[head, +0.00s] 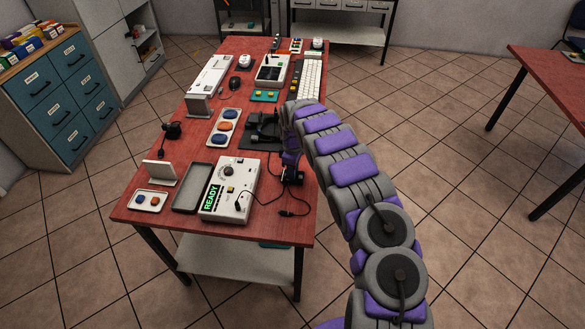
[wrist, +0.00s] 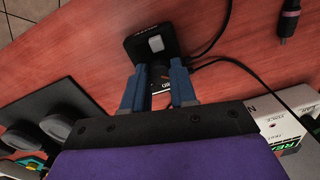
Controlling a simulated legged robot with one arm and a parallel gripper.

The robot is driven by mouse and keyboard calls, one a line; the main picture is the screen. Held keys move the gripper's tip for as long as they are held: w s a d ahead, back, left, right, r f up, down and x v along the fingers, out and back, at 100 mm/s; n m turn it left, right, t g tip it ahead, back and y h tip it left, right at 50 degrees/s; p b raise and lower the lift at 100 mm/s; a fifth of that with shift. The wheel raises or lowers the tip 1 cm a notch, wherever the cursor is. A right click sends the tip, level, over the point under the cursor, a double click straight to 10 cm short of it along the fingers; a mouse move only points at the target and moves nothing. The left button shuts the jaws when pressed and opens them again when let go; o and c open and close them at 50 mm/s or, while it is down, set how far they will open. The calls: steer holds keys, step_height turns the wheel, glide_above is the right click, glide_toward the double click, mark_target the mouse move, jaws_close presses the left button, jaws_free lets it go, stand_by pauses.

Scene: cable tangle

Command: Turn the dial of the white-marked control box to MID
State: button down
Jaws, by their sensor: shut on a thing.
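A small black control box with a pale square mark (wrist: 156,44) lies on the red table in the wrist view. In the head view the black box (head: 293,176) shows near the table's right edge, partly covered by my arm. My gripper (wrist: 158,68) has its two blue fingers at the near side of this box, closed on a small dark dial (wrist: 160,74) between them. Pale and orange marks show by the dial, too small to read. Which setting the dial points to cannot be told. In the head view my fingertips are hidden behind my wrist.
A white device with a green READY display (head: 231,190) stands left of the black box. A dark tray (head: 192,188) lies beside it. Dark cables run from the black box; one plug (wrist: 288,22) lies loose. A keyboard (head: 308,78) and other devices fill the table's far part.

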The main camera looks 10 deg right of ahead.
steer(key=m+p, duration=0.2)
steer(key=m, duration=0.2)
steer(key=shift+p, duration=0.4)
steer(key=shift+m+p, duration=0.75)
steer(key=shift+m, duration=0.85)
steer(key=c, duration=0.9)
jaws_free()
steer(key=r+p, duration=0.1)
steer(key=r, duration=0.7)
steer(key=r+p, duration=0.1)
steer(key=r, duration=0.8)
steer(key=shift+w+d+r+p, duration=0.1)
steer(key=shift+w+d+p, duration=0.1)
steer(key=shift+p, duration=0.1)
steer(key=shift+s, duration=0.1)
